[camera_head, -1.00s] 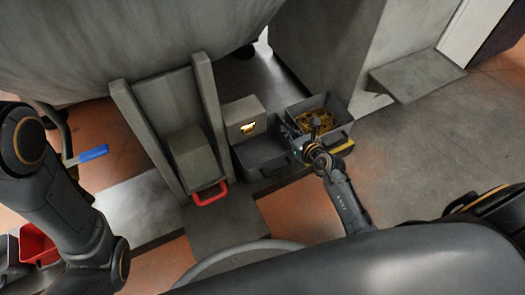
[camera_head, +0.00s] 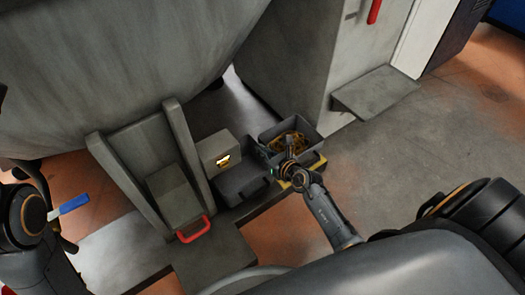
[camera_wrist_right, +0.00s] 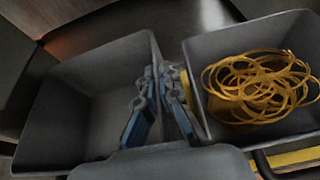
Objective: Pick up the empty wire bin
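The empty dark grey bin (camera_head: 238,186) stands on a low ledge; in the right wrist view the empty bin (camera_wrist_right: 85,110) fills the left side. A matching bin (camera_head: 309,137) with coiled yellow wire (camera_head: 287,143) stands to its right. My right gripper (camera_head: 272,151) is down at the wall between the two bins. In the right wrist view its blue-grey fingers (camera_wrist_right: 157,92) are a small gap apart, straddling the empty bin's right wall. Whether they press on it I cannot tell.
A grey box with a yellow label (camera_head: 218,153) stands behind the empty bin. A slanted grey frame with a red handle (camera_head: 195,230) is to the left. A grey step (camera_head: 376,92) juts from the cabinet at the right. Floor right of the bins is clear.

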